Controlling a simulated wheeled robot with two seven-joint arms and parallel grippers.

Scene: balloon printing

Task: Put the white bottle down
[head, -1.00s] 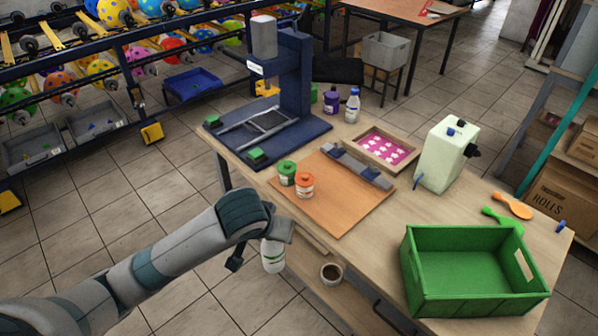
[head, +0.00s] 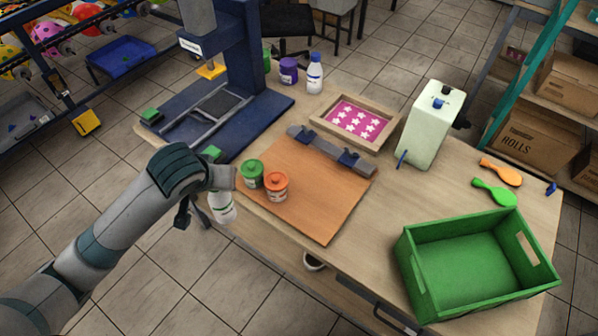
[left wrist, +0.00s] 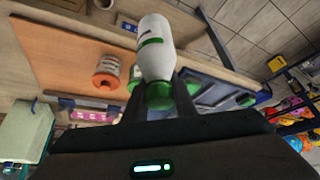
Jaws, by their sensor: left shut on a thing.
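The white bottle (head: 222,206) has a green label band and hangs under my left gripper (head: 205,204) in the head view, just off the table's front-left edge. In the left wrist view the white bottle (left wrist: 155,50) sits between the fingers of my left gripper (left wrist: 155,98), its green cap towards the palm. The gripper is shut on it. The fingers are partly hidden in the head view. A green-lidded jar (head: 251,175) and an orange-lidded jar (head: 276,187) stand to the right of the gripper on the table. My right gripper is not in view.
The wooden table (head: 385,230) holds a blue press (head: 232,60), a brown board (head: 325,215), a framed star screen (head: 356,121), a pale dispenser (head: 428,135) and a green crate (head: 425,255). Another white bottle (head: 314,77) stands at the back. The table between board and crate is bare.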

